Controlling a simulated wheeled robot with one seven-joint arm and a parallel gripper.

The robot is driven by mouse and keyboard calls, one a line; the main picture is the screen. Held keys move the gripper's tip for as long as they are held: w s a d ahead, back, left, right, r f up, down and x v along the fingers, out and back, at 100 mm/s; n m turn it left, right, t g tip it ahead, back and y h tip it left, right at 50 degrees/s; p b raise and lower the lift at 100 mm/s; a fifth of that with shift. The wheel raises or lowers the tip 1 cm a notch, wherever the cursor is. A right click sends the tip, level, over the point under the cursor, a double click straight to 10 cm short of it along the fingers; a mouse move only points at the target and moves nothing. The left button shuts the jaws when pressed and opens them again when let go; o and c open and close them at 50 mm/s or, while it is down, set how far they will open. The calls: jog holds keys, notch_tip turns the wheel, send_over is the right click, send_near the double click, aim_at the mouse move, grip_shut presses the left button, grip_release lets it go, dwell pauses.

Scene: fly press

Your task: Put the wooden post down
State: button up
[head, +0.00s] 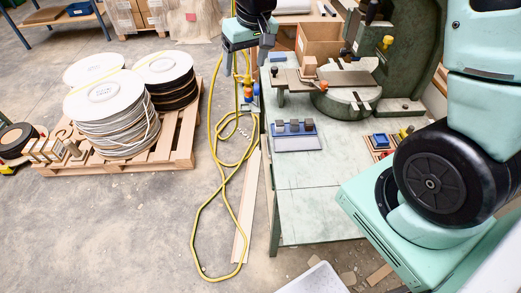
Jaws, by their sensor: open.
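A small light-brown wooden block (309,67), which looks like the wooden post, stands upright on the left part of the flat grey plate (291,82) beside the press. My gripper (246,62) hangs at the top middle, fingers pointing down. Its fingers are apart with nothing visible between them. It appears to the left of the wooden block and clear of it, near the left edge of the green bench (312,170). Its height above the floor or bench is hard to tell.
The green press (410,60) stands at the bench's back right. An open cardboard box (320,38) is behind the plate. A grey-blue holder (297,144) carries dark blocks. A yellow hose (197,215) loops over the floor. A pallet (180,158) with reels is at left. The bench front is clear.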

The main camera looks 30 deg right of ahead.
jog(key=s+a+r+n+g, duration=0.15)
jog(key=s+a+n, duration=0.25)
jog(key=s+a, duration=0.75)
jog(key=s+n+g, duration=0.1)
jog(key=s+n, duration=0.2)
jog(key=s, duration=1.3)
jog(key=shift+s+a+r, duration=0.25)
jog(key=shift+a+r, duration=0.05)
jog(key=shift+a, duration=0.05)
